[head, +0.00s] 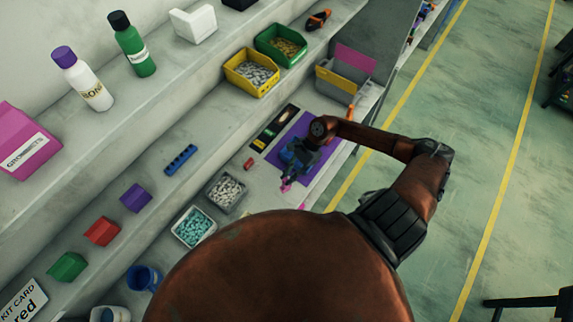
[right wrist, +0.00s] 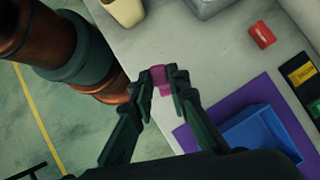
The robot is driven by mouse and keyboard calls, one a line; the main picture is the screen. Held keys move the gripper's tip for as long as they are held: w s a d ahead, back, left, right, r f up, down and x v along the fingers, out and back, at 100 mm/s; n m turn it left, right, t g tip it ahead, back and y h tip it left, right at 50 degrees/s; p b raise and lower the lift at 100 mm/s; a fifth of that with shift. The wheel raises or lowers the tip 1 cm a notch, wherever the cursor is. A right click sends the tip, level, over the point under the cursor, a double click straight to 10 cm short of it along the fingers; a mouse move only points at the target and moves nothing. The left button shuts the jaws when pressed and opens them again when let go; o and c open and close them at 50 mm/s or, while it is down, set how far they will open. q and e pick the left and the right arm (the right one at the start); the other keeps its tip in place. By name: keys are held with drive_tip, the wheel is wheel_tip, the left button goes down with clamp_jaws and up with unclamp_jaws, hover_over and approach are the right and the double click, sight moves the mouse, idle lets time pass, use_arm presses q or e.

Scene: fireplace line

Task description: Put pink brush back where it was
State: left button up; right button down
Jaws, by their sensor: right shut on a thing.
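My right gripper (head: 287,182) is shut on the pink brush (head: 286,188), near the front edge of the bench and just off the purple mat's near end. In the right wrist view, the fingertips (right wrist: 161,82) close around the brush's pink part (right wrist: 159,75); the rest of the brush is hidden. A blue tray (right wrist: 256,134) lies on the purple mat (right wrist: 188,138) beside the gripper. In the head view, my arm partly covers the mat (head: 327,167) and the tray. My left gripper is not in view.
Grey bins of pale parts (head: 226,190) and teal parts (head: 193,227) stand left of the gripper. A small red block (head: 248,164) and a black labelled strip (head: 273,128) lie behind the mat. Yellow (head: 250,73) and green (head: 281,46) bins stand farther back. Grey bench surface between is clear.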

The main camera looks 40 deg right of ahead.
drive_tip(key=shift+d+r, duration=0.1)
drive_tip(key=shift+d, duration=0.2)
use_arm(q)
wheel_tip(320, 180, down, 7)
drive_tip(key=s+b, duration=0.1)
drive_tip(key=b, duration=0.6)
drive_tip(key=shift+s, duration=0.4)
use_arm(e)
wheel_tip(320, 180, down, 6)
drive_tip(key=shift+d, duration=0.15)
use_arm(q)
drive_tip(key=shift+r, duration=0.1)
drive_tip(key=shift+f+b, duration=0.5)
use_arm(e)
drive_tip(key=shift+f, duration=0.55)
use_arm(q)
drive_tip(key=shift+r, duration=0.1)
use_arm(e)
drive_tip(key=c, duration=2)
unclamp_jaws()
